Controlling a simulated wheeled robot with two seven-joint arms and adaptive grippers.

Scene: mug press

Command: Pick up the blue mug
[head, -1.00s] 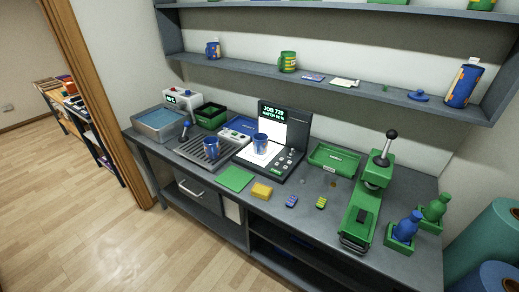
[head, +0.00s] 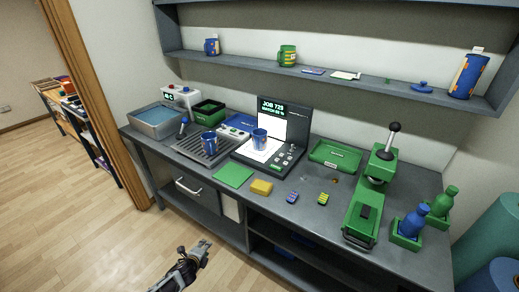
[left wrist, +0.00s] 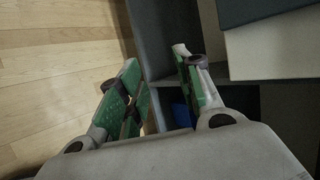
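One blue mug (head: 209,143) stands on the grey ribbed tray on the left part of the bench. A second blue mug (head: 259,139) stands on the white lit pad of the black screen device. A third blue mug (head: 212,47) with orange marks is on the shelf. My left gripper (head: 203,251) is low in front of the bench, well apart from all the mugs. The left wrist view shows its green-padded fingers (left wrist: 157,60) spread with nothing between them. No mug shows in that view. My right gripper is not in view.
The device screen (head: 271,108) reads JOB 729. A green mug (head: 287,55) is on the shelf. A green cloth (head: 233,174) and yellow sponge (head: 261,187) lie near the bench's front edge. A green lever press (head: 371,192) stands at right. Open floor lies left.

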